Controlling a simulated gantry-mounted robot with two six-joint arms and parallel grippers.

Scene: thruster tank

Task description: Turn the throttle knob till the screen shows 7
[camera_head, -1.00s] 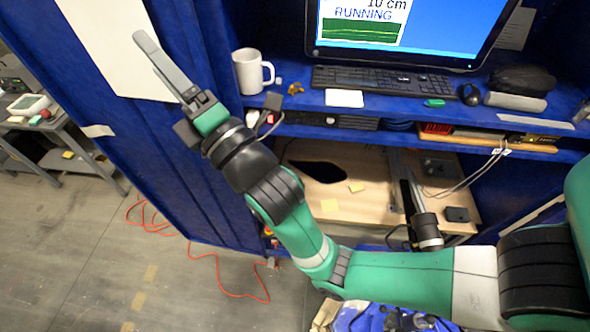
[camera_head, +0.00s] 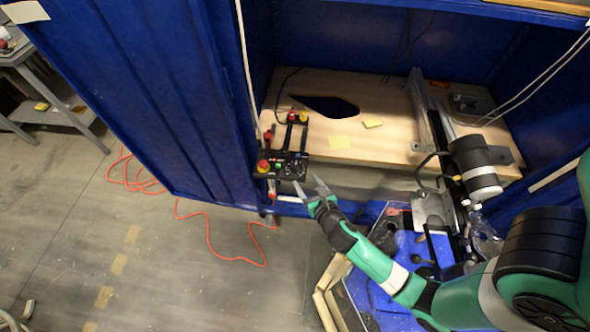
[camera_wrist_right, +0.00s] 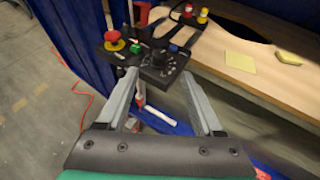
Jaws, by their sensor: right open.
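The black control box (camera_head: 281,163) stands at the front left edge of the wooden bench, with a red mushroom button (camera_head: 263,166) at its left. In the right wrist view, a dark knob (camera_wrist_right: 159,58) with pale dial marks sits on the box's right part, with a blue cap (camera_wrist_right: 173,49) beside it and a green button (camera_wrist_right: 136,48) to its left. My right gripper (camera_head: 308,184) is open and empty, just in front of the box. In the wrist view its fingers (camera_wrist_right: 160,76) point at the knob from either side, apparently apart from it. The screen is out of view.
The wooden bench (camera_head: 390,145) holds yellow notes (camera_head: 340,142) and a metal rail. A cylindrical motor (camera_head: 475,165) and a blue tank area (camera_head: 395,290) lie to the right. A blue wall (camera_head: 190,100) stands left. An orange cable (camera_head: 208,235) lies on the floor.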

